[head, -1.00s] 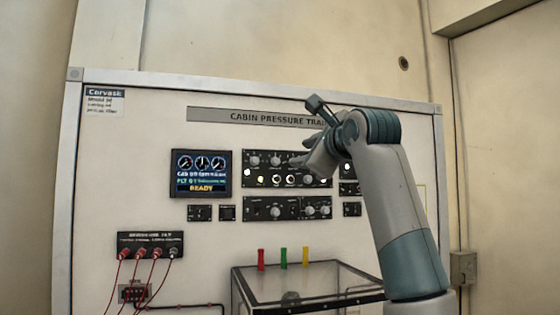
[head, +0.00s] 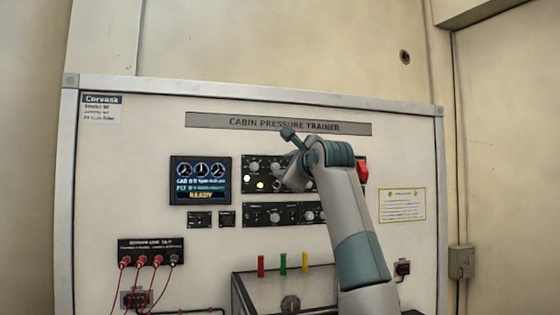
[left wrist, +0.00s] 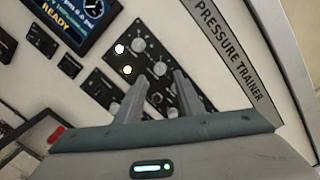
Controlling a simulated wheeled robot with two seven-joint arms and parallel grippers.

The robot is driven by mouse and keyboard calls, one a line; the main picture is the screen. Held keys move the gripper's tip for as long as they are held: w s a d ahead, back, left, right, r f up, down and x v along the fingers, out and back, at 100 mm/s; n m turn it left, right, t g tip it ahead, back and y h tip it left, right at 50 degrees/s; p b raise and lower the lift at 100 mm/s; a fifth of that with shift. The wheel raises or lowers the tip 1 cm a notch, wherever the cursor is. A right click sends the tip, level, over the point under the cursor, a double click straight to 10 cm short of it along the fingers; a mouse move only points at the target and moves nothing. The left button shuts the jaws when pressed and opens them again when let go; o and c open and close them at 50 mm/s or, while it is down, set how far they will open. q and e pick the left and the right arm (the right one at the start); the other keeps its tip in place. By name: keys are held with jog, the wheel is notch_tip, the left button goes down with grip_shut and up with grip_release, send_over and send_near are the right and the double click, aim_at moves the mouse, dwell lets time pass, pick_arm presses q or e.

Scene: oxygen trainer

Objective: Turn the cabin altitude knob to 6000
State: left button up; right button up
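The upper black control panel (head: 263,163) carries small round knobs and lit lamps; its labels are too small to read, so I cannot tell which knob is cabin altitude. In the left wrist view a grey knob (left wrist: 138,45) and another knob (left wrist: 160,68) show beyond the fingers. My left gripper (head: 291,178) is in front of the right part of this panel and hides some of it. In the left wrist view the left gripper (left wrist: 158,86) has its two fingers apart, with a dark round fitting (left wrist: 157,99) showing between them. My right gripper is in neither view.
A display (head: 200,181) reads READY left of the panel. A lower black panel (head: 285,215) sits below. A clear-topped box (head: 240,290) juts out beneath, near red, green and yellow tags (head: 283,263). Red cables (head: 118,290) hang lower left.

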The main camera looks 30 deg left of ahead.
aim_at(277, 167)
pick_arm(q)
jog(key=shift+p+x, duration=0.75)
jog(key=shift+x, duration=1.5)
grip_shut()
